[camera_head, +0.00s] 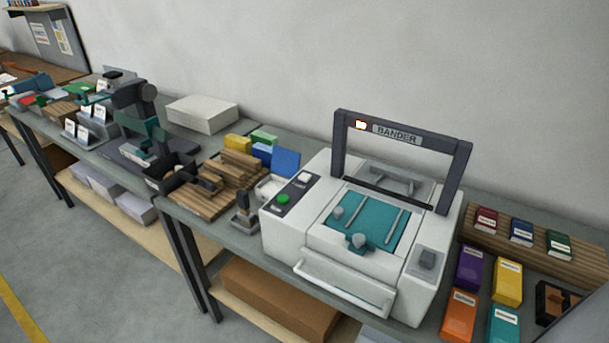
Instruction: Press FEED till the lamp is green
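The BANDER machine (337,232) is a white unit on the bench, with a dark arch (455,178) over a teal bed (385,222). A small lamp (361,125) on the arch, left of the BANDER sign, glows whitish with an orange-red rim; it is not green. A dark panel on the machine's left carries a green button (283,199) and a white button (304,177). A grey block or switch (427,258) sits on the right side. No FEED label is readable, so I cannot tell which control is FEED. My gripper is not in view.
A white handle bar (342,290) runs along the machine's front. Colored boxes, including a purple one (470,267), lie to its right. Wooden blocks (208,191) and a small dark stamp-like tool (243,216) stand to its left. Floor (75,260) in front at left is clear.

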